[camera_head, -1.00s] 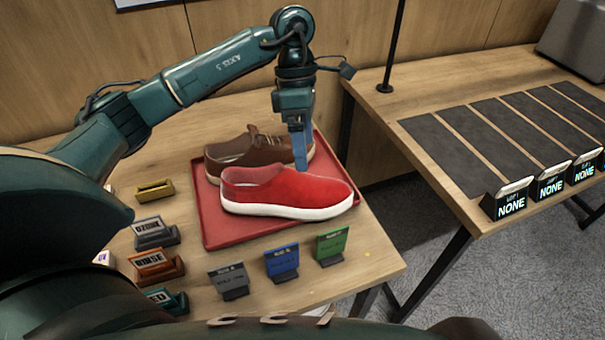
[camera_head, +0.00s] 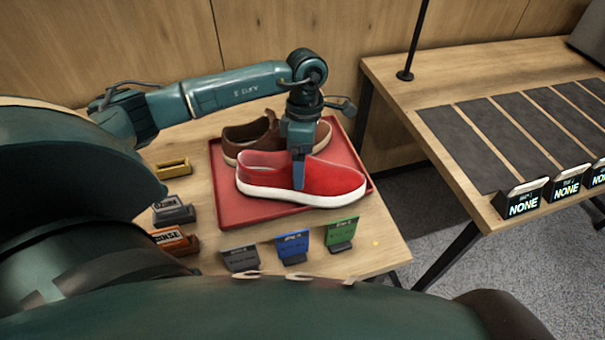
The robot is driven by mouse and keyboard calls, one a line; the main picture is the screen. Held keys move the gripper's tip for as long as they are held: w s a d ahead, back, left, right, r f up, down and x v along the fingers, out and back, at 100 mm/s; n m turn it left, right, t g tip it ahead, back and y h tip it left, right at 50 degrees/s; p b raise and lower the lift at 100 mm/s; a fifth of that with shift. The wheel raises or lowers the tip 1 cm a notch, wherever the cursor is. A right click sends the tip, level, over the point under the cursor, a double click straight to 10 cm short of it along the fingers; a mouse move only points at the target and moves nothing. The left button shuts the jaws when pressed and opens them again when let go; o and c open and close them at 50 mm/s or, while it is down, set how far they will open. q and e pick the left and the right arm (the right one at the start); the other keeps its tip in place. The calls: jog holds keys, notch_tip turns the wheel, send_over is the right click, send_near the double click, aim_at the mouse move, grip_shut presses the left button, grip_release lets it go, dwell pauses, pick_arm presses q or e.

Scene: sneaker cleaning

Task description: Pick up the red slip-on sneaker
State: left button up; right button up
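The red slip-on sneaker (camera_head: 332,181) with a white sole lies on the red tray (camera_head: 232,205), its toe to the right. A brown lace-up shoe (camera_head: 240,138) lies behind it on the same tray. My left gripper (camera_head: 299,176) points down at the middle of the red sneaker. One finger shows against the sneaker's near side, and any other finger is hidden, so I cannot tell if it grips the shoe. The sneaker rests on the tray. My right gripper is out of view.
Grey, blue and green cards (camera_head: 342,233) stand along the near edge of the table. Labelled blocks (camera_head: 173,212) and a yellow holder (camera_head: 173,168) stand left of the tray. A second table with dark mats (camera_head: 463,147) and "NONE" displays (camera_head: 523,205) is at the right, across a gap.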

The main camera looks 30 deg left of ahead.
pick_arm(q)
jog(key=shift+x, duration=0.8)
jog(key=shift+d, duration=0.1)
jog(key=shift+c, duration=0.2)
jog(key=c, duration=1.2)
jog(key=shift+r, duration=0.15)
jog(key=shift+c, duration=0.6)
